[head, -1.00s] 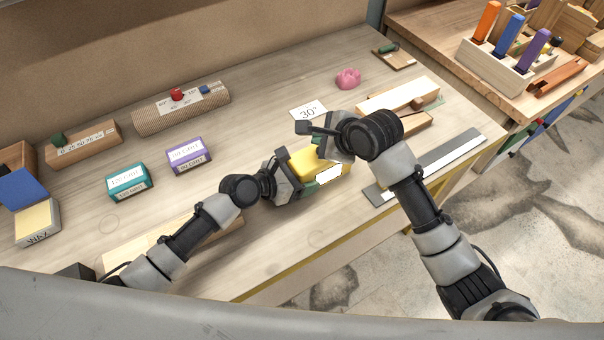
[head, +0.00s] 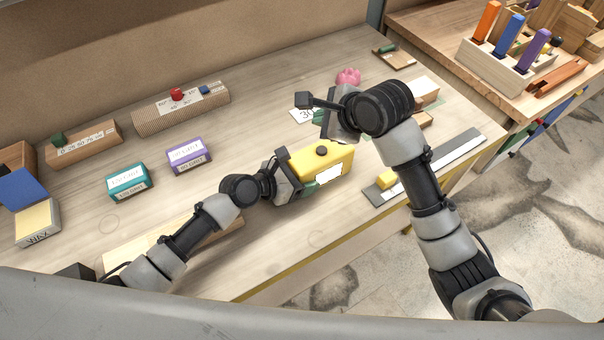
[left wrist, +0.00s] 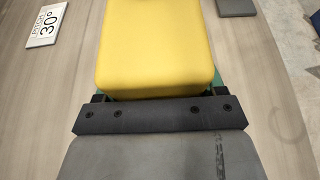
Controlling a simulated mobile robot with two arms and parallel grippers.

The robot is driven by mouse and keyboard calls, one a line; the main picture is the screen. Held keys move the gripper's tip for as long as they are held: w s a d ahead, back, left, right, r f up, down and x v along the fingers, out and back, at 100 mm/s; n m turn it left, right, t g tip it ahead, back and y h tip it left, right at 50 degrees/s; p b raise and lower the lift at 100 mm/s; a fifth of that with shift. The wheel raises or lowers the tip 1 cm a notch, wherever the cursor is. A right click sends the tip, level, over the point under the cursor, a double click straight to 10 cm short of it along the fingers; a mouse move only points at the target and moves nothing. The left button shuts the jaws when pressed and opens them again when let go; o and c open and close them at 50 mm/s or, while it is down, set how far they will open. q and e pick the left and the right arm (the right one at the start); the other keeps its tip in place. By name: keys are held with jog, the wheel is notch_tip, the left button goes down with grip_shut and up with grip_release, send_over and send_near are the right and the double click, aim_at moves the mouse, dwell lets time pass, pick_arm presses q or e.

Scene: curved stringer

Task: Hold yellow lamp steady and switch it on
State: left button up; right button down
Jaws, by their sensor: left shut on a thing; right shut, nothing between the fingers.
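The yellow lamp (head: 335,158) stands above the front part of the bench, with a dark round button (head: 321,151) on top and a bright white panel (head: 328,174) on its front side. I cannot tell whether that panel is lit. My left gripper (head: 290,184) is shut on the lamp from its left end. In the left wrist view the lamp (left wrist: 155,45) fills the space ahead of the gripper (left wrist: 160,95), with green pads at its sides. My right gripper (head: 322,120) is shut and empty, above and behind the lamp, apart from the button.
A white 30° card (head: 301,116) and pink object (head: 348,76) lie behind my right gripper. Purple (head: 188,155) and teal (head: 129,180) boxes stand left. The bench between them and the lamp is clear.

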pick_arm(q)
jog(key=o, duration=1.4)
jog(key=shift+v, duration=2.5)
jog(key=v, duration=1.2)
jog(key=shift+d, duration=0.1)
